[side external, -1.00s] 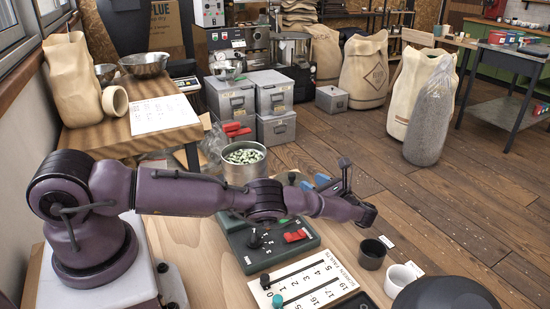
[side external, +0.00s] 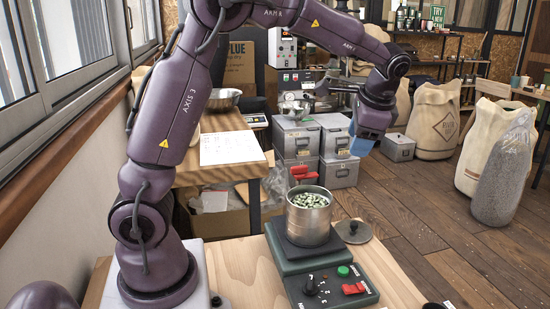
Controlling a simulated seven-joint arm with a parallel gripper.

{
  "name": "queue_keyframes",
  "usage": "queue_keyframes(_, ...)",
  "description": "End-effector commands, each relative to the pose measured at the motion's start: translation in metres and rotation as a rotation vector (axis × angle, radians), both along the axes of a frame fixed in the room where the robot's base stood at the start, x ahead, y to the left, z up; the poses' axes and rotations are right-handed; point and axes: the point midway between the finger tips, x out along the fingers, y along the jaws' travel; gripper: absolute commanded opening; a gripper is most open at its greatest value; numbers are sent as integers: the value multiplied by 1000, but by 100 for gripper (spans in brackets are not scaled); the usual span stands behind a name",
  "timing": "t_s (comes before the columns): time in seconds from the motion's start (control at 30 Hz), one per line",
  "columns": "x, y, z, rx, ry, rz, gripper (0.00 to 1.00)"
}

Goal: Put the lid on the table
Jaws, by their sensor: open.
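The steel pot (side external: 309,221) is uncovered and holds pale green beans. It stands on the dark plate of a green device. My gripper (side external: 360,146), with blue fingertips, is open and hangs in the air above and behind the lid, pointing down and apart from it. I see nothing held, though the fingers are seen partly edge-on.
The green device's control panel (side external: 331,287) has a black knob, a green button and a red switch, in front of the pot. Bare wooden table (side external: 240,268) lies left of the device. Grey storage boxes (side external: 297,140) and sacks (side external: 436,120) stand on the floor behind.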

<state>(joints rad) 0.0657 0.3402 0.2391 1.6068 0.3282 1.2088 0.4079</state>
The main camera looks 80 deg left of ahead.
Motion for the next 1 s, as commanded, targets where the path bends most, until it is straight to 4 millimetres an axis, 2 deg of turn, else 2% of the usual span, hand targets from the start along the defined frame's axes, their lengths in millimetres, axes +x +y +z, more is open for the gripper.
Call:
queue_keyframes(0.03,-19,-11,15,-50,-66,22,50)
queue_keyframes(0.1,-42,-25,27,-112,-145,54,50)
queue_keyframes(0.23,-88,-53,44,-222,-283,110,50)
queue_keyframes(0.4,-148,-86,47,-343,-443,179,50)
queue_keyframes(0.5,-175,-100,41,-395,-514,216,50)
queue_keyframes(0.6,-193,-109,34,-429,-564,242,50)
queue_keyframes(0.7,-203,-113,29,-447,-591,259,50)
queue_keyframes(1.0,-206,-115,27,-454,-599,266,50)
